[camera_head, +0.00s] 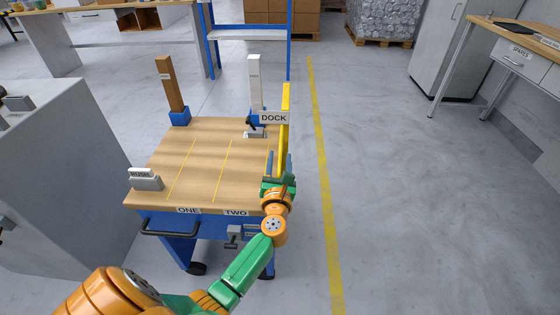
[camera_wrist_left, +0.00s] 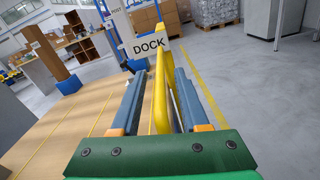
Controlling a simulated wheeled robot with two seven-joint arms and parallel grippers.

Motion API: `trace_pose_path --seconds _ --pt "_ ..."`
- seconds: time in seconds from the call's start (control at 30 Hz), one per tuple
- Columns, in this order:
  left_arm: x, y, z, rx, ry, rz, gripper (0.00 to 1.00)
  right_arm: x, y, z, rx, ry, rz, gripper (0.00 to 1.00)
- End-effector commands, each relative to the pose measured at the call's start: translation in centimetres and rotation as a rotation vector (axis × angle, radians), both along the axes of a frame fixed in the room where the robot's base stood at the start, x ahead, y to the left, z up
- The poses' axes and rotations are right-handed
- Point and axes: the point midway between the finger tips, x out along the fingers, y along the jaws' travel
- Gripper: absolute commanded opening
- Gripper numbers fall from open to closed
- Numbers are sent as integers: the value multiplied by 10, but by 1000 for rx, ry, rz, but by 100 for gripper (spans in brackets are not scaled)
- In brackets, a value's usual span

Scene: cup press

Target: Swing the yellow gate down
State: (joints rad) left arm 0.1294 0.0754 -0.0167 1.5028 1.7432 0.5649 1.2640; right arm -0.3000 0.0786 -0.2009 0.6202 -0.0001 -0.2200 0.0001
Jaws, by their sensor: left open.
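The yellow gate (camera_head: 286,98) stands upright as a tall bar at the right edge of the wooden-topped cart (camera_head: 205,150). It also shows in the left wrist view (camera_wrist_left: 160,95), in the gap between my fingers. My left gripper (camera_head: 279,160) is at the near right corner of the cart top. Its jaws (camera_wrist_left: 160,76) are open, with one blue-grey finger on each side of the gate. I cannot tell whether either finger touches it. The gate's lower end is partly hidden by the gripper. My right gripper is not in view.
A DOCK sign (camera_head: 273,118) is by the gate. A brown post (camera_head: 169,85) and a white post (camera_head: 254,85) stand at the cart's back. A small grey block (camera_head: 146,183) sits at its left front. Floor to the right is clear, with a yellow line (camera_head: 324,170).

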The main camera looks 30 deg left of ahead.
Motion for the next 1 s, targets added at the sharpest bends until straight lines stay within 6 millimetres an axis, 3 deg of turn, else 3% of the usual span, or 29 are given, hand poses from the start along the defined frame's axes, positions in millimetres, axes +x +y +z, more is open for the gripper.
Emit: trace_pose_path --seconds 0.03,0.2,1.0 --pt "0 0 0 0 0 0 42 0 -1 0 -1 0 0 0" --pt "0 0 0 2 1 0 0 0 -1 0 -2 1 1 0" --pt "-1 0 -1 3 2 -1 0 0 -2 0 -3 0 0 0"
